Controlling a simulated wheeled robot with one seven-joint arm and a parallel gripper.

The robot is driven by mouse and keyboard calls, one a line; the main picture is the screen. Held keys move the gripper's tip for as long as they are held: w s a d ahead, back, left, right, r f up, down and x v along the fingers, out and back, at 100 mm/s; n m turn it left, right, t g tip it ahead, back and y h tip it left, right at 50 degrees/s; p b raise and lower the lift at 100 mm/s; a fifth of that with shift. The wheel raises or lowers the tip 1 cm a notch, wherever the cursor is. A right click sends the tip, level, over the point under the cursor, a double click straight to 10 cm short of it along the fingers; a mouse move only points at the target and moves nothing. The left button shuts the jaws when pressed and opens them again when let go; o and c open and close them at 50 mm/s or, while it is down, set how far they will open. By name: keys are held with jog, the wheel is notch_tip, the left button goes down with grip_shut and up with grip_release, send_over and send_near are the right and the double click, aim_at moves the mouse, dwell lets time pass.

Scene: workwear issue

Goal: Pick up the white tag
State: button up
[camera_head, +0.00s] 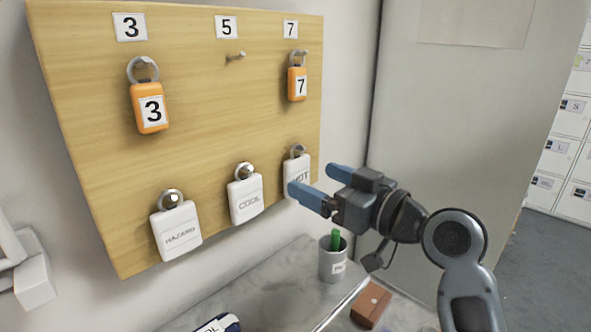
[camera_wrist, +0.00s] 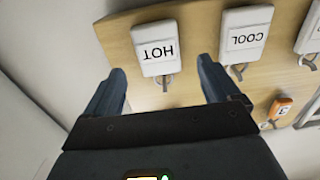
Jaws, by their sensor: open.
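Several white tags hang on the bottom row of the wooden board: the HAZARD tag (camera_head: 177,238) at left, the COOL tag (camera_head: 246,207) in the middle and the HOT tag (camera_head: 291,168) at right. My gripper (camera_head: 312,178) is open and empty in front of the HOT tag, partly covering it. In the wrist view, upside down, the HOT tag (camera_wrist: 157,35) sits ahead, between the lines of the two fingers and apart from them. The COOL tag (camera_wrist: 246,36) hangs just right of it there.
The wooden board (camera_head: 195,110) also carries orange tags 3 (camera_head: 150,110) and 7 (camera_head: 297,85); the peg under label 5 (camera_head: 236,56) is empty. Below, a grey counter holds a cup (camera_head: 333,264) with a green marker and a brown box (camera_head: 371,305). A grey panel stands right.

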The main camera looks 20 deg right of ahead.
aim_at(300, 172)
jog(key=shift+p+x, duration=0.35)
jog(key=shift+x, duration=1.4)
jog(key=c, duration=1.1)
jog(key=shift+r, duration=0.1)
